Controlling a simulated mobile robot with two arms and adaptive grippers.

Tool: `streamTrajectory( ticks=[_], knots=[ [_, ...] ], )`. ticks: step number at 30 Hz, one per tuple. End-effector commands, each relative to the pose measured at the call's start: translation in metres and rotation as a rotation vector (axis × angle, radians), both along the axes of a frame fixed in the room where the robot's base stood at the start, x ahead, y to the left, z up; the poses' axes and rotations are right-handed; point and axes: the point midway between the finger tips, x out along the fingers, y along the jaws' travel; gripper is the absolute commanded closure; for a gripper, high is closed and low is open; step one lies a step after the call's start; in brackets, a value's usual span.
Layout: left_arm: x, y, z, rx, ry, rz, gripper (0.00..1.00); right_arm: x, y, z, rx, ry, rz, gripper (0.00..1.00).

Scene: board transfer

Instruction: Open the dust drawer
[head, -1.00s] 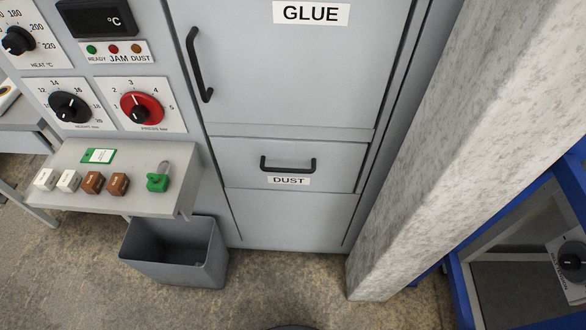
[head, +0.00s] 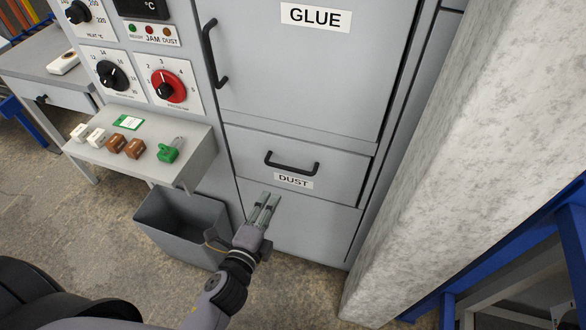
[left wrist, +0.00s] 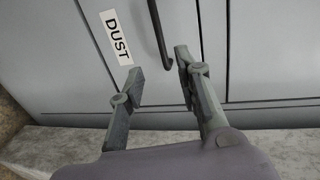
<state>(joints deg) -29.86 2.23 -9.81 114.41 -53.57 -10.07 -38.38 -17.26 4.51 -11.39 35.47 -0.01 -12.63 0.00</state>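The dust drawer (head: 345,170) is a grey front panel in the cabinet, shut and flush, below the GLUE door. It has a black bar handle (head: 292,170) above a DUST label (head: 293,181). My left gripper (head: 270,197) is below and slightly left of the handle in the head view, in front of the lower panel. In the left wrist view the fingers are apart and empty, with the handle (left wrist: 160,35) just beyond the fingertips. I cannot tell whether they touch it; the handle is not gripped. My right gripper is not in view.
A grey bin (head: 185,222) stands on the floor left of my left arm. A shelf (head: 190,172) with several small blocks and a green padlock (head: 168,153) juts out above it. A concrete pillar (head: 460,150) stands close on the right. The GLUE door (head: 300,70) has its own handle.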

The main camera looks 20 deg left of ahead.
Motion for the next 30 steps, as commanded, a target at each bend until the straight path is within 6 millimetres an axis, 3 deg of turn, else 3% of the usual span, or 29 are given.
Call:
streamTrajectory(
  ticks=[5,18,24,30],
  knots=[
    [0.037,-0.001,-0.005,-0.002,-0.003,0.0,0.69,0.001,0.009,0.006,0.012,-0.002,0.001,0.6],
    [0.127,-0.004,-0.026,-0.004,0.0,0.001,0.69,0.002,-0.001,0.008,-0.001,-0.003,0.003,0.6],
    [0.15,-0.006,-0.031,-0.005,0.0,0.001,0.69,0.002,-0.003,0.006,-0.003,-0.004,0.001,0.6],
    [0.156,-0.006,-0.032,-0.005,0.001,0.001,0.69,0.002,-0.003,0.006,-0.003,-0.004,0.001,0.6]
  ],
)
